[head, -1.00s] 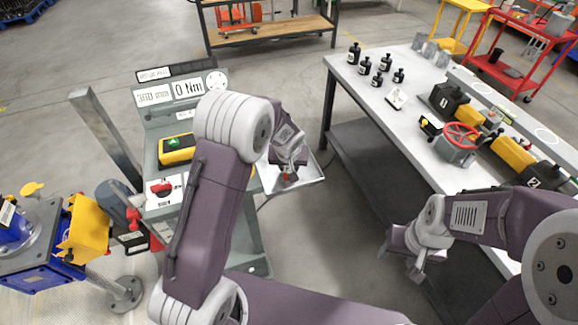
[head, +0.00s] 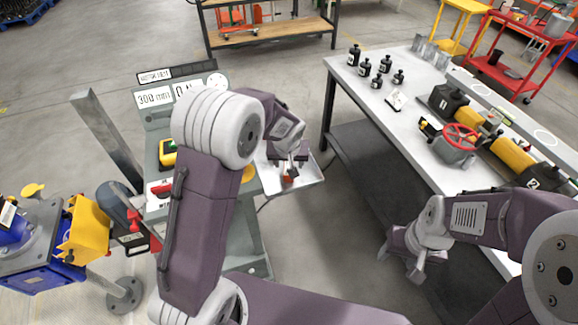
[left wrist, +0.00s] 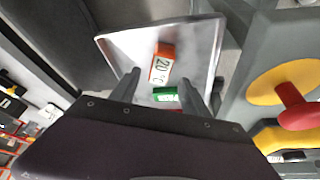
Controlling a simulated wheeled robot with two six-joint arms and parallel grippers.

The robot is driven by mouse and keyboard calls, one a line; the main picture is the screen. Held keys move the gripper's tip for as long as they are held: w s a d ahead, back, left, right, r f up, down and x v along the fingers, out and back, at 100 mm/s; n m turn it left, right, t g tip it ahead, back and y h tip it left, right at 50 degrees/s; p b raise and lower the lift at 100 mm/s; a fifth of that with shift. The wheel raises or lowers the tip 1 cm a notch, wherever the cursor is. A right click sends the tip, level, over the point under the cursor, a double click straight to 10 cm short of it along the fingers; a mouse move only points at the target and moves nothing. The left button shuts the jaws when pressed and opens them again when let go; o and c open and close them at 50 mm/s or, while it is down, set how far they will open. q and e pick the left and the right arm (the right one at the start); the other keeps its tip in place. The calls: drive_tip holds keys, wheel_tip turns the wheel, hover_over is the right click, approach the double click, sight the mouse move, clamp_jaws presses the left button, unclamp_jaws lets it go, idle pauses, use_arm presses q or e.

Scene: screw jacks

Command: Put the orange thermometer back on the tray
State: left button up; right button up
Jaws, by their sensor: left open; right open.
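The orange thermometer (left wrist: 162,64), with a white face reading 20 °C, lies on the pale metal tray (left wrist: 205,42) in the left wrist view. In the head view it is a small orange-red patch (head: 288,179) on the tray (head: 311,182), partly hidden by my left gripper. My left gripper (head: 288,160) is open over the tray. My right gripper (head: 403,262) is open and empty beside the white table.
A small green item (left wrist: 165,95) shows between my left fingers. The tray adjoins a grey console with yellow and red controls (head: 160,190). A blue-yellow machine (head: 85,230) stands at left.

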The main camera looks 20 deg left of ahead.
use_arm(q)
drive_tip(key=v, duration=0.6)
drive_tip(key=shift+s+r, duration=0.25)
drive_tip(key=shift+r, duration=0.15)
use_arm(e)
drive_tip(key=shift+r, duration=0.15)
